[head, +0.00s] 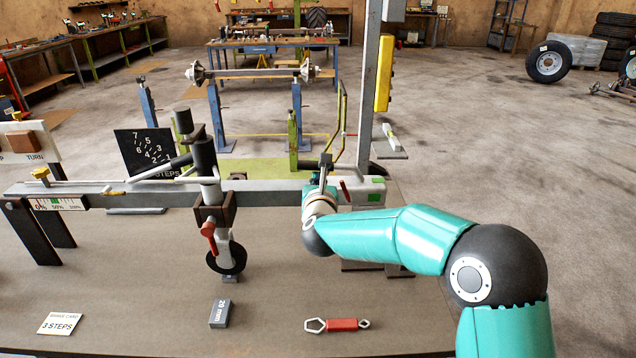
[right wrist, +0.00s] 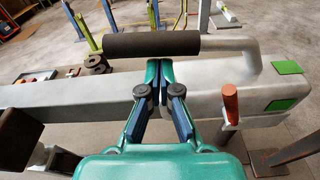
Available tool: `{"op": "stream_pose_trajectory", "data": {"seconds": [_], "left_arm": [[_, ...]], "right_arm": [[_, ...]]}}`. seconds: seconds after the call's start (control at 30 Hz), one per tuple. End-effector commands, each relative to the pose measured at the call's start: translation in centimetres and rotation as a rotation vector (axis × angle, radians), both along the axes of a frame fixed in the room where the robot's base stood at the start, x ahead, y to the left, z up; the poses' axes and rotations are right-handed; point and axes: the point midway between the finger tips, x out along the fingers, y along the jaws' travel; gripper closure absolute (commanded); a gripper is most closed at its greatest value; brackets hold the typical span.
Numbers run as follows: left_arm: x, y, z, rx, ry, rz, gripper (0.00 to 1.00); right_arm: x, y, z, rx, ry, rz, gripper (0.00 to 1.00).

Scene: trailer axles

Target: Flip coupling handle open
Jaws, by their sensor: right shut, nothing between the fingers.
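The coupling (head: 365,192) is a grey metal head with green patches at the right end of the drawbar (head: 265,192). In the right wrist view its handle (right wrist: 150,44) is a bar with a black grip, lying lengthwise over the drawbar and joined to the grey coupling body (right wrist: 205,100) at the right. My right gripper (right wrist: 160,70) is shut and empty, its fingertips close to the grip's near side; I cannot tell whether they touch. In the head view my right gripper (head: 324,168) is at the coupling and the handle is largely hidden. My left gripper is out of view.
A red lever (right wrist: 230,103) stands up from the coupling's near side. The jockey wheel post (head: 205,165) with a red handle (head: 209,236) rises left of it.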

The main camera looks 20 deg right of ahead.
Motion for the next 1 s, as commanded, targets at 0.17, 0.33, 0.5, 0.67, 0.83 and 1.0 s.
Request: {"op": "stream_pose_trajectory", "data": {"seconds": [0.17, 0.33, 0.5, 0.67, 0.83, 1.0], "left_arm": [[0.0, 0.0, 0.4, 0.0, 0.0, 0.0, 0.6], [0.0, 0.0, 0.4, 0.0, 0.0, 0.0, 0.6], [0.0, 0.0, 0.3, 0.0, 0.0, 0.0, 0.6], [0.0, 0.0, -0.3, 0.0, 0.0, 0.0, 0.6], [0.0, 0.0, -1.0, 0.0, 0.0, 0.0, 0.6], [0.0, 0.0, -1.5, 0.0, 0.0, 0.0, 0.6]], "right_arm": [[0.9, -0.3, -0.1, -0.001, 0.0, 0.0, 1.0], [1.0, -0.3, -0.2, -0.001, 0.0, 0.0, 1.0], [1.0, -0.3, -0.2, 0.0, 0.0, 0.0, 1.0], [0.9, -0.3, -0.1, 0.016, -0.007, -0.001, 1.0], [0.9, -0.4, 0.2, 0.046, -0.015, 0.001, 1.0], [0.9, -0.5, 0.6, 0.066, -0.022, 0.0, 1.0]]}}
